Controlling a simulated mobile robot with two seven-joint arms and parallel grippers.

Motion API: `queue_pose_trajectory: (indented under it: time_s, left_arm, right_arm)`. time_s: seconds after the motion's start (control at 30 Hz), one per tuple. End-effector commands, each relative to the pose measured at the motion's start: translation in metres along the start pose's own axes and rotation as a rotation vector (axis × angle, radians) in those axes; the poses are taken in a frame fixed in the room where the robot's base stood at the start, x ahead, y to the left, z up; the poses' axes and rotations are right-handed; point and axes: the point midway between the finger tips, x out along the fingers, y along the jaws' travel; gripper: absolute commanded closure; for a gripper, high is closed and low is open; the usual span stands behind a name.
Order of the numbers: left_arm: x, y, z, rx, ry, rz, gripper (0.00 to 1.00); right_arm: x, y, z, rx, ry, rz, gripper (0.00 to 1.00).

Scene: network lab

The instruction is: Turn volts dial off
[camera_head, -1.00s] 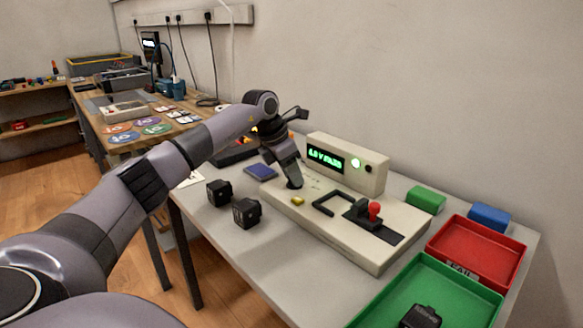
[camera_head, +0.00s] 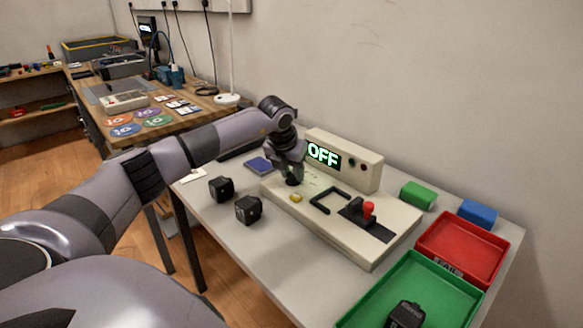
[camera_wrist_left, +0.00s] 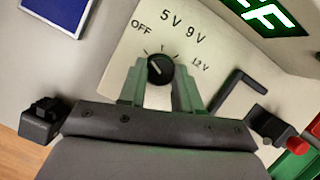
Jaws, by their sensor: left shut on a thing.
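The black volts dial (camera_wrist_left: 160,68) sits on the pale panel of the test fixture (camera_head: 372,252). Its scale reads OFF, 5V, 9V and 12V, and its white mark seems to point up-left towards OFF. The fixture's display (camera_head: 323,154) shows OFF in green. My left gripper (camera_wrist_left: 160,80) is shut on the dial, one finger on each side. In the head view the left gripper (camera_head: 292,181) hides the dial. My right gripper is not in view.
A black clamp handle (camera_head: 332,197) and a red-knobbed lever (camera_head: 368,209) stand right of the dial. Black blocks (camera_head: 248,209) lie on the table in front. A red tray (camera_head: 457,247) and a green tray (camera_head: 440,290) are at the right.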

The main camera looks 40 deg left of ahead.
Motion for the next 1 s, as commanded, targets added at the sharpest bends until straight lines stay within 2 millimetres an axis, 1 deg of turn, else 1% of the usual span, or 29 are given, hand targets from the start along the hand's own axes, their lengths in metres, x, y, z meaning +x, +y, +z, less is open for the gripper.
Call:
queue_pose_trajectory:
  time_s: [0.43, 0.47, 0.5, 0.53, 0.83, 0.93, 1.0]
  left_arm:
    - [-0.001, 0.0, 0.002, -0.011, -0.007, 0.003, 0.97]
    - [-0.001, 0.0, 0.002, -0.011, -0.007, 0.003, 0.64]
    - [-0.001, 0.0, 0.002, -0.011, -0.007, 0.003, 0.51]
    - [-0.001, 0.0, 0.002, -0.011, -0.006, 0.003, 0.42]
    - [-0.002, 0.0, 0.001, -0.011, -0.003, 0.004, 0.42]
    - [-0.009, 0.0, 0.002, -0.011, -0.004, 0.004, 0.42]
    - [-0.019, 0.0, 0.002, -0.011, -0.005, 0.003, 0.42]
  right_arm:
    - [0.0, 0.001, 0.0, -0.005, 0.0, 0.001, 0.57]
    - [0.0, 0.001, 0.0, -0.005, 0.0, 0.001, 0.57]
    - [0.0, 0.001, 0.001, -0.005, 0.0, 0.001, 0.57]
    - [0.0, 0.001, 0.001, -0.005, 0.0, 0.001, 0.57]
    - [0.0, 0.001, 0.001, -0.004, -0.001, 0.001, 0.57]
    - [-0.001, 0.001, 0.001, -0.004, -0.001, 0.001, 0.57]
    - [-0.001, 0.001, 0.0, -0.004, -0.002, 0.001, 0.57]
